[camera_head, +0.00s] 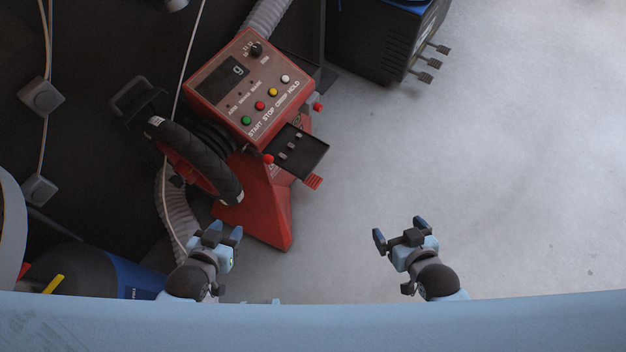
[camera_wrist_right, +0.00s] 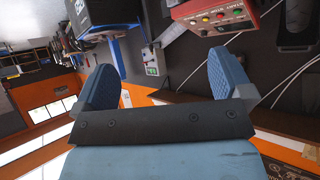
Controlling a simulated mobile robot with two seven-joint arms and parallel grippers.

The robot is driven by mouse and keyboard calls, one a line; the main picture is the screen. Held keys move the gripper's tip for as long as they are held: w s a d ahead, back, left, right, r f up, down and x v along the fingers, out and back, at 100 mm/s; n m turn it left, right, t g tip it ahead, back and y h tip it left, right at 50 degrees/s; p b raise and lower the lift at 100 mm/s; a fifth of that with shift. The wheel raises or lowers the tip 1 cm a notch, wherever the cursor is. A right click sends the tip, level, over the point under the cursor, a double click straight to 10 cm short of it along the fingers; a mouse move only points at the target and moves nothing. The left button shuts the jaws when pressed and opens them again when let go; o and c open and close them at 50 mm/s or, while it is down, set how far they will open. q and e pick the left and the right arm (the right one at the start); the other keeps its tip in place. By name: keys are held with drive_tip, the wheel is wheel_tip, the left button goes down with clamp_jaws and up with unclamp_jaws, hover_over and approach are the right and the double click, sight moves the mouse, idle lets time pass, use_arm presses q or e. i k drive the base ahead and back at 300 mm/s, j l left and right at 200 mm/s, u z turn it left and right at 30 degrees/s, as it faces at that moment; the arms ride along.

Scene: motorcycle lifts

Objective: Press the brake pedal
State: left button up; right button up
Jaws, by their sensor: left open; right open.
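A red machine (camera_head: 262,205) with a sloped control panel (camera_head: 240,85) stands left of centre in the head view. A small red ribbed pedal (camera_head: 313,181) sticks out low on its right side, under a black tray (camera_head: 299,150); I take it to be the brake pedal. My left gripper (camera_head: 225,230) is open and empty, below and left of the pedal in the picture. My right gripper (camera_head: 400,231) is open and empty, below and right of it. The right wrist view shows its two blue fingers (camera_wrist_right: 165,78) apart with nothing between, and the red panel (camera_wrist_right: 216,17) beyond.
A black wheel (camera_head: 196,158) is mounted on the machine's left. A dark cabinet (camera_head: 385,40) with several grey pedals stands at the top. A blue and black cylinder (camera_head: 105,272) lies at lower left. Grey floor (camera_head: 480,160) on the right is clear.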

sight(313, 181)
drive_tip(key=i+l, duration=0.2)
drive_tip(key=l, duration=0.2)
drive_tip(key=i+l, duration=0.15)
drive_tip(key=l, duration=0.2)
drive_tip(key=i+l, duration=0.2)
drive_tip(key=l, duration=0.2)
drive_tip(key=i+l, duration=0.2)
drive_tip(key=l, duration=0.2)
drive_tip(key=u, duration=1.75)
